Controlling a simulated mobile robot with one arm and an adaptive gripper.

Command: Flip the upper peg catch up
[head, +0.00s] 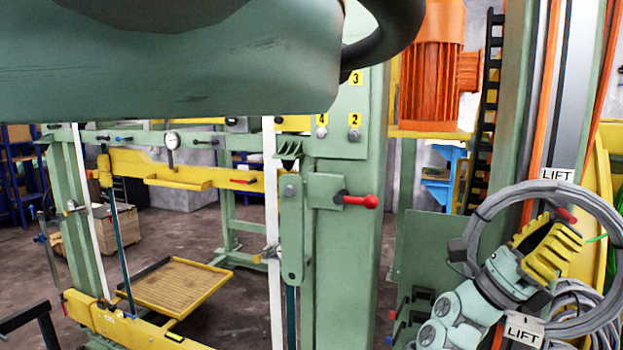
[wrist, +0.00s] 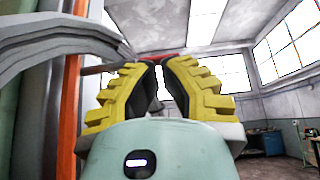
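The likely upper peg catch shows only as a red tip (head: 566,215) at the upper end of my gripper in the head view, below the upper LIFT tag (head: 557,174). In the wrist view a red bar (wrist: 150,57) lies across the picture just past the fingertips. My gripper (head: 549,234) has ribbed yellow fingers that point up beside the large grey ring (head: 476,222). In the wrist view my gripper (wrist: 160,64) has its fingertips close together. I cannot tell whether they touch the bar or each other. The catch's pivot is hidden.
The grey ring curves around my gripper and also fills the upper left of the wrist view (wrist: 50,38). A lower LIFT tag (head: 524,330) hangs beneath. A green post with a red-knobbed lever (head: 362,201) stands left. Orange strips run beside the rail at right.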

